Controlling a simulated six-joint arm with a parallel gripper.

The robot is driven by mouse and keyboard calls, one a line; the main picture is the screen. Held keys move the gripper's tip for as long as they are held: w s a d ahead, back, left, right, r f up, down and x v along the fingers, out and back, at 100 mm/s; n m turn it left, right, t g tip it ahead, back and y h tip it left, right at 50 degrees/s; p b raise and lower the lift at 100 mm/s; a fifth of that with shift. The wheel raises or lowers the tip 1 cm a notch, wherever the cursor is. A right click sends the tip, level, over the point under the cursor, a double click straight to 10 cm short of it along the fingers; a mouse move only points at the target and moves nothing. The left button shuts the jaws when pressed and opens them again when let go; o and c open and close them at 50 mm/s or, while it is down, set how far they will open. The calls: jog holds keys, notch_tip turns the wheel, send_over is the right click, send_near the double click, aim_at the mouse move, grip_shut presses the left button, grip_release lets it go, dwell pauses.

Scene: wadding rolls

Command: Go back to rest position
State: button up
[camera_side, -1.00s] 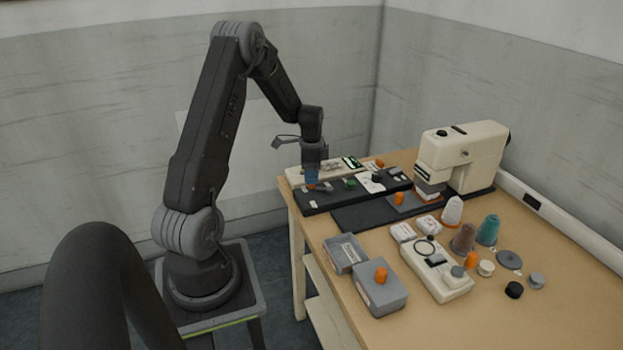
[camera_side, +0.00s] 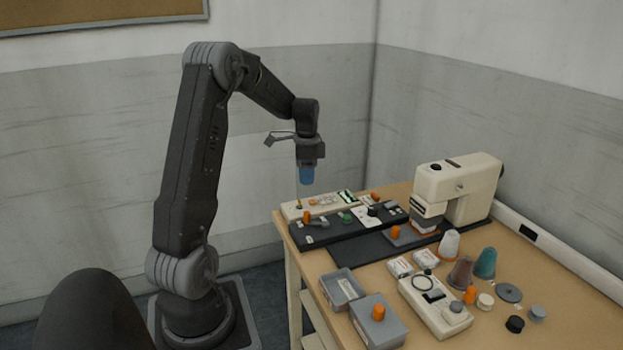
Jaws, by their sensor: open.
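My gripper (camera_side: 306,178) is at the end of my arm, pointing down, with blue fingertips. It hangs in the air above the far left corner of the table, clear of the things below it. I see nothing held in it; the jaws are open, though the gap between the fingers is too small to make out. Below it stand a black tray-like board (camera_side: 345,231) and a cream board (camera_side: 325,203) with small parts. An orange piece (camera_side: 307,217) sits at the left end of the black board.
A sewing machine (camera_side: 458,190) stands at the back right. Grey boxes (camera_side: 378,322), a cream device (camera_side: 435,307), thread cones (camera_side: 485,263) and small spools lie on the wooden table (camera_side: 560,300). The air around my gripper is free.

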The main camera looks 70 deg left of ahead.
jog(key=d+r+n+t, duration=0.1)
jog(key=d+r, duration=0.2)
jog(key=d, duration=0.3)
jog(key=d+r+t+y, duration=0.1)
jog(key=d+r, duration=0.2)
jog(key=d, duration=0.3)
jog(key=d+r+n, duration=0.1)
jog(key=d+r, duration=0.3)
jog(key=d, duration=0.3)
jog(key=s+d+r+n+t+h, duration=0.1)
jog(key=s+d+n+t, duration=0.1)
jog(key=s+d, duration=1)
jog(key=d+t, duration=0.1)
jog(key=d, duration=0.2)
jog(key=shift+s+d+t, duration=0.25)
jog(key=shift+d+t, duration=0.05)
